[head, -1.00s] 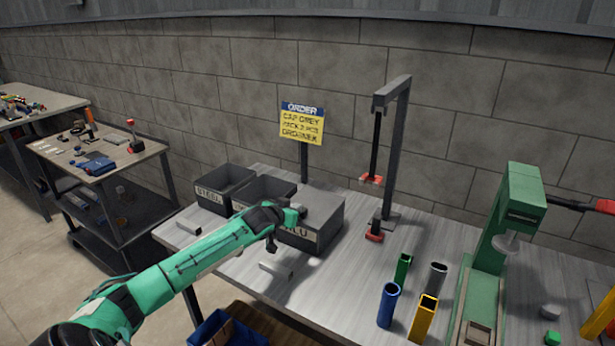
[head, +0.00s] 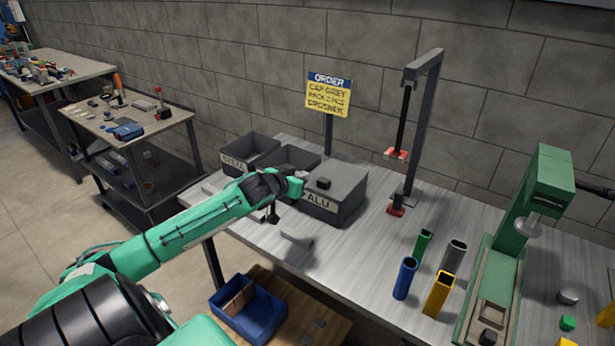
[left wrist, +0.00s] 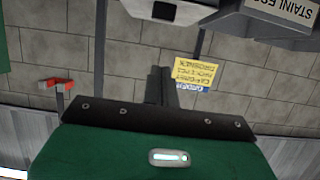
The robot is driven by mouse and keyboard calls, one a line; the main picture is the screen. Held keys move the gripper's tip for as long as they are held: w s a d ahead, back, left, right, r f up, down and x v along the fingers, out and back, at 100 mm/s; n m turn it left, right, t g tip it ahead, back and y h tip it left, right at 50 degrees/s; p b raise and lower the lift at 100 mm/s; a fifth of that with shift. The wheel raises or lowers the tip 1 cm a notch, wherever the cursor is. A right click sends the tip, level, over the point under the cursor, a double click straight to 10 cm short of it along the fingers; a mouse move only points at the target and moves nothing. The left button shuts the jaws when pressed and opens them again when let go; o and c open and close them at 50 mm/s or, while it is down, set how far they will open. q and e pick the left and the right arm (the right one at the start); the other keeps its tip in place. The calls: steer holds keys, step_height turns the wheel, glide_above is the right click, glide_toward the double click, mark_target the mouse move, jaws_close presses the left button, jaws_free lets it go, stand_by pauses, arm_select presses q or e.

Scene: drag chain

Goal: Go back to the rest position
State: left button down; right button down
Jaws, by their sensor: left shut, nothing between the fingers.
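My left gripper (head: 270,214) hangs from the green arm at the front of the table, just left of the ALU bin, with its fingers pointing down. It is shut and empty. In the left wrist view its dark fingers (left wrist: 160,86) stand together above the green housing, with the wall and the yellow order sign behind. My left arm (head: 200,222) reaches in from the lower left. My right gripper is in neither current view.
The ALU bin (head: 335,200) and other dark bins stand close behind the gripper. Coloured tubes (head: 405,278) and a green press (head: 520,240) stand to the right. A blue bin (head: 257,310) sits below the table's front edge. Side tables stand at left.

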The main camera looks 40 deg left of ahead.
arm_select(q)
steer(key=shift+s+r, duration=0.15)
steer(key=shift+s, duration=0.3)
